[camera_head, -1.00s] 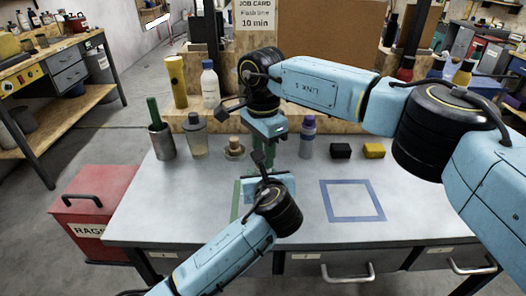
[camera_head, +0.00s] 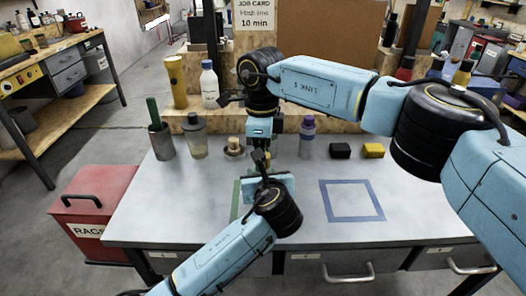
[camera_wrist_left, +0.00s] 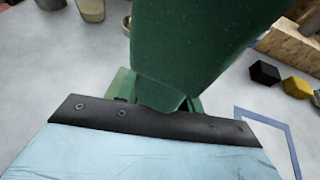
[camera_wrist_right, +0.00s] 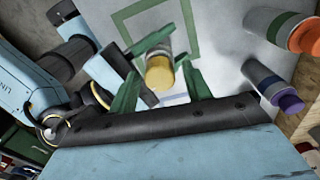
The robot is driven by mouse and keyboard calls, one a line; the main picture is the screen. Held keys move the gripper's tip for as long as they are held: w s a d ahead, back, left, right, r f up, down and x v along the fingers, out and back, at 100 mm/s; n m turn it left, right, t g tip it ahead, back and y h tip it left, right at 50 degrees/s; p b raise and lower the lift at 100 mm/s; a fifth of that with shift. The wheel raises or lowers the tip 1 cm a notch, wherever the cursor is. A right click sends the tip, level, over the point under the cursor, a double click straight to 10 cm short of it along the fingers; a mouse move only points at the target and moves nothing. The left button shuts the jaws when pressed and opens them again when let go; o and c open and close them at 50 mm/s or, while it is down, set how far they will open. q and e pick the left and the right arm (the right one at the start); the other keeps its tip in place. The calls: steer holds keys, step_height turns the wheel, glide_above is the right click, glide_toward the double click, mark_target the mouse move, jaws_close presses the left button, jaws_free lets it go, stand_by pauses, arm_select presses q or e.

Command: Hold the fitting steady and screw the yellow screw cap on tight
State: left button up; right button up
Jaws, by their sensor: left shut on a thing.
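The yellow screw cap (camera_wrist_right: 160,73) shows in the right wrist view at the end of the pale fitting (camera_wrist_right: 153,50); I cannot tell how far it is seated. My left gripper (camera_wrist_right: 150,42) is shut on the fitting and holds it above the table. My right gripper (camera_wrist_right: 162,88) is open, with one green finger on each side of the cap and gaps between. In the head view both hands meet mid-table, and the cap (camera_head: 258,156) is only a small patch there. In the left wrist view a large green finger hides the fitting.
On the grey table, a purple-capped bottle (camera_head: 307,137), black block (camera_head: 340,151) and yellow block (camera_head: 373,151) stand right. A corked jar (camera_head: 233,147), shaker (camera_head: 196,138) and cup (camera_head: 161,142) stand left. The blue tape square (camera_head: 352,216) is empty.

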steer(key=shift+o, duration=0.5)
steer(key=shift+c, duration=0.8)
steer(key=n, duration=0.4)
steer(key=shift+n, duration=0.3)
steer(key=n, duration=1.4)
steer(key=shift+n, duration=0.4)
